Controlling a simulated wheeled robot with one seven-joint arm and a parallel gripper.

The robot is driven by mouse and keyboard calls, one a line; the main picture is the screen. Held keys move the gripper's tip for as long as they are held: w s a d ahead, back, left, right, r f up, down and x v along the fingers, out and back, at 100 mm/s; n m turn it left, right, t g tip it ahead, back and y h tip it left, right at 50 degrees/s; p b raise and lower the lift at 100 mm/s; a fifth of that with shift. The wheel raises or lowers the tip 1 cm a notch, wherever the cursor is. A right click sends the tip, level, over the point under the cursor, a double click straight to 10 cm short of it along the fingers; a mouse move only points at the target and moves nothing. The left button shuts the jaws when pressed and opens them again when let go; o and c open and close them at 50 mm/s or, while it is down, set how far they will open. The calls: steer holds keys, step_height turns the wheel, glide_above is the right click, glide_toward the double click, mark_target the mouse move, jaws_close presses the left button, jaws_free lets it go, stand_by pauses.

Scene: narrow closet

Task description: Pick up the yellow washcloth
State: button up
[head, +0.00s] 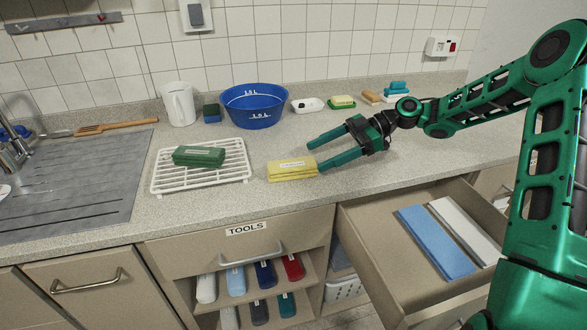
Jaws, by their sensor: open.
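The yellow washcloth (292,169) lies folded on the counter, just right of the white rack, with a pale label on its top. My gripper (312,155) reaches in from the right above the counter with its two green fingers spread and pointing left. The near finger's tip is close to the right end of the yellow cloth; I cannot tell if it touches. The far finger's tip is behind the cloth. Nothing is between the fingers.
A white rack (165,184) holds a green folded cloth (199,156). A blue bowl (254,106), white jug (179,104) and soap dishes stand behind. An open drawer (380,270) with blue and white cloths juts out at right.

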mark_target(301, 161)
steer(key=x, duration=0.8)
steer(key=shift+w+a+r, duration=0.1)
steer(key=shift+w+a, duration=0.05)
steer(key=shift+a, duration=0.2)
steer(key=c, duration=1.1)
